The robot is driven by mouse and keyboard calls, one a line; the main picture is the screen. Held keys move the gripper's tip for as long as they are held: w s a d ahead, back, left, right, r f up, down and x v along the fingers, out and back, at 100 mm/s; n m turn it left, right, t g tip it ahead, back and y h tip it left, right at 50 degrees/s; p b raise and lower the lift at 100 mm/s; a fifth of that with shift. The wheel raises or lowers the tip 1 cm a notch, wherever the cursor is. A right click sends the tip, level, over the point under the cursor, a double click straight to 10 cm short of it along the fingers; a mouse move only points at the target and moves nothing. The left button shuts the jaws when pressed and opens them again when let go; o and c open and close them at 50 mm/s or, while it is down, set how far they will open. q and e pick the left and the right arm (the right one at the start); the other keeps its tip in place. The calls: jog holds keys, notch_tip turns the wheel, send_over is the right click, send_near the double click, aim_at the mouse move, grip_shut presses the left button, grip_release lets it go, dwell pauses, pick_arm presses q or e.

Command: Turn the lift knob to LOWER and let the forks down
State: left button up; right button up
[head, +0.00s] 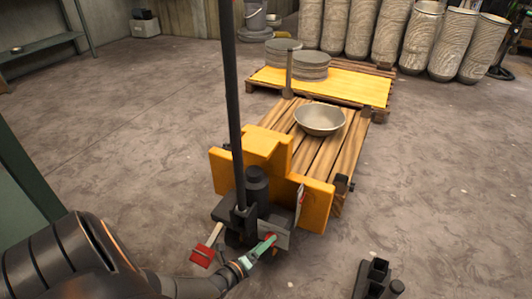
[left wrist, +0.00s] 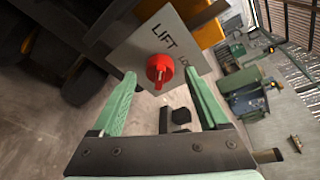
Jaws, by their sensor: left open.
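The lift knob (left wrist: 160,70) is red and sits on a grey plate (left wrist: 180,38) marked LIFT, with part of a second word at the right. Its pointer faces toward the lower part of the wrist picture. My left gripper (left wrist: 159,76) is open, its green fingertips to either side of the knob in that view; I cannot tell whether they touch it. In the head view the left gripper (head: 270,241) is at the plate, largely covering the knob. The yellow pallet truck (head: 318,205) stands with its forks hidden beneath a wooden pallet. My right gripper is not in view.
A metal bowl (head: 320,119) rests on the wooden pallet (head: 345,155). Grey discs (head: 308,66) are stacked on a yellow-topped pallet (head: 350,88) behind. A black mast (head: 232,110) and a red pedal-like part (head: 205,248) are close to my left arm. Open floor lies to the right.

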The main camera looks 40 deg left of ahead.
pick_arm(q)
jog(key=shift+w+f, duration=0.15)
jog(key=shift+w, duration=0.55)
grip_shut()
